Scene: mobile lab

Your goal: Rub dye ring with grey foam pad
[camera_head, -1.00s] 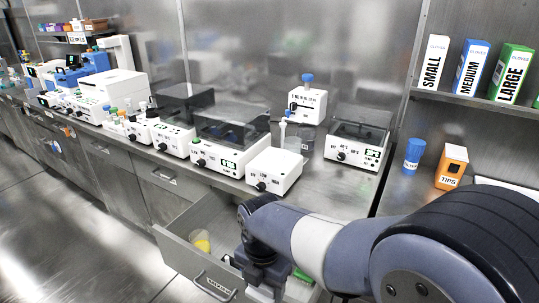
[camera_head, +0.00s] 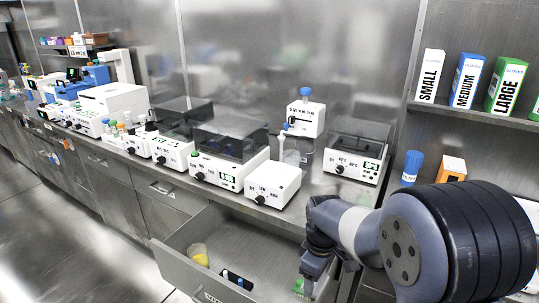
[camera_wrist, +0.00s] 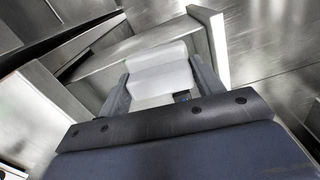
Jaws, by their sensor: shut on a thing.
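My gripper (camera_wrist: 160,76) is shut on a pale grey block, which looks like the grey foam pad (camera_wrist: 160,66), in the wrist view. Its fingers lie along the block's left and right sides. In the head view my gripper is at the right end of the open drawer (camera_head: 178,270), and my arm hides most of it; the pad cannot be made out there. I cannot make out a dye ring in either view.
In the drawer stand a beaker with yellow content (camera_head: 199,255) and a black item (camera_head: 236,279); a green item (camera_head: 299,286) is by my gripper. White lab devices (camera_head: 272,183) line the bench above. Glove boxes (camera_head: 465,80) stand on the right shelf.

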